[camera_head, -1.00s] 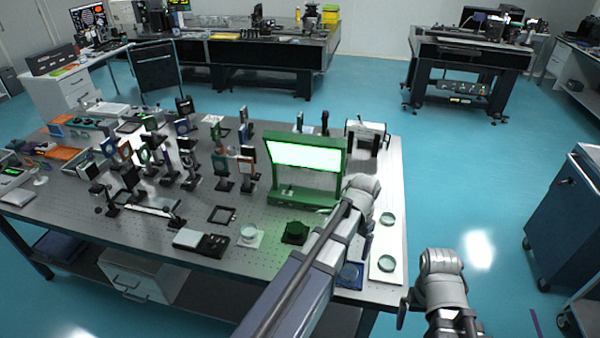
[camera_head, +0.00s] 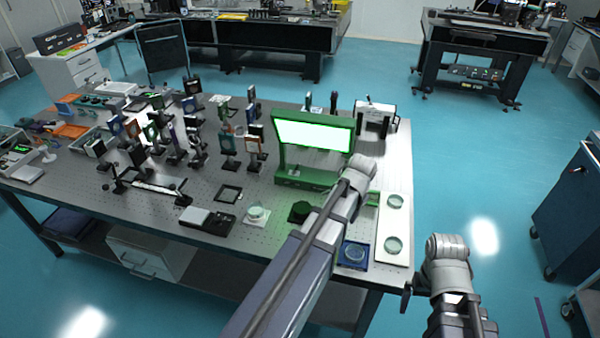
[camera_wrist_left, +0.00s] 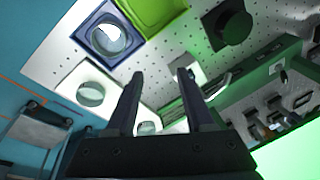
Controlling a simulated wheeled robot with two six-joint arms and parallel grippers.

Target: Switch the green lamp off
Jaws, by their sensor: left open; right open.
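The green lamp (camera_head: 316,179) stands near the right end of the optical table, its wide panel (camera_head: 313,135) glowing white, so it is lit. In the left wrist view its green frame (camera_wrist_left: 250,92) and bright panel (camera_wrist_left: 292,155) are at the right. A small pale patch with a dark mark, perhaps a switch (camera_wrist_left: 277,68), shows on the frame. My left gripper (camera_wrist_left: 160,74) is open and empty, its fingers beside the lamp frame and apart from that patch. In the head view my left arm hides its fingers. My right gripper (camera_head: 406,297) is open, off the table's right edge.
A white board with round glass dishes (camera_head: 394,222) and a blue-framed dish (camera_head: 355,254) lie beside my left arm. A dark round knob-like object (camera_head: 300,210) stands before the lamp. Several optic mounts (camera_head: 228,140) crowd the table's left.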

